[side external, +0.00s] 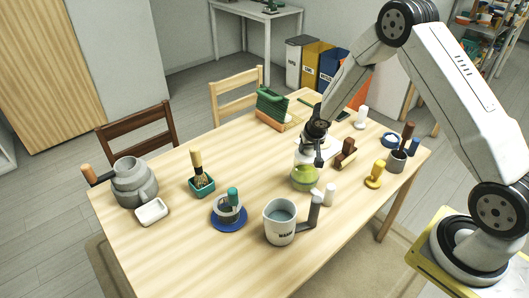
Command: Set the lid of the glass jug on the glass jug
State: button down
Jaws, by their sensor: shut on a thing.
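The glass jug (305,178) stands upright near the middle of the table. It is clear, with something green in its lower part. My gripper (318,159) points down at the jug's top, slightly to its right in the picture. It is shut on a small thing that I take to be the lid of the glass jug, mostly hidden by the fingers. I cannot tell whether the lid touches the jug's rim. A pale shape just behind the gripper is partly covered and unclear.
A brown block (345,154) and a yellow object (375,174) are to the right. The wooden table (150,252) is clear at front left.

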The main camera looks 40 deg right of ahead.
jog(key=shift+f, duration=0.95)
jog(key=shift+f, duration=1.2)
dwell(0.7)
jog(key=shift+c, duration=0.4)
grip_release()
jog(key=shift+r, duration=0.1)
jog(key=shift+v, duration=3.8)
jog(key=shift+a+r, duration=0.1)
